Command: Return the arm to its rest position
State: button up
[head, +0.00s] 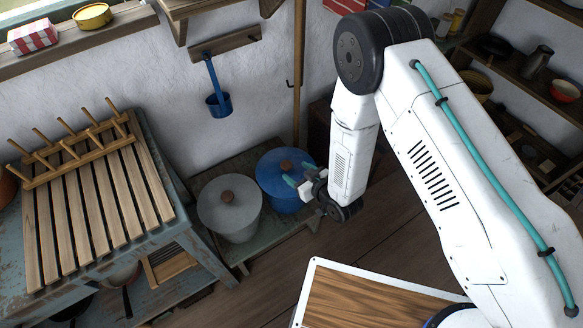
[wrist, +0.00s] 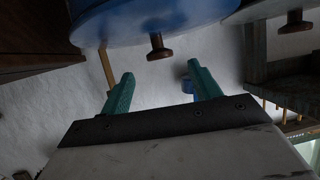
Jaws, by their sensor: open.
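My gripper (head: 299,175) has two teal fingers and is at the end of my white arm, which is bent down from the upper right. In the head view it is in front of the right side of a blue pot (head: 277,200) with a brown lid knob. I cannot tell whether a finger touches the pot.
A grey lidded pot (head: 230,212) stands left of the blue one on a low bench (head: 243,258). A slatted table (head: 95,205) with a peg rack is at left. A blue ladle (head: 217,95) hangs on the wall. Shelves (head: 513,75) with crockery are at right.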

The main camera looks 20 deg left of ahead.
jog(key=shift+s+d+r, duration=0.2)
jog(key=shift+s+d, duration=0.1)
jog(key=shift+d, duration=0.05)
dwell(0.3)
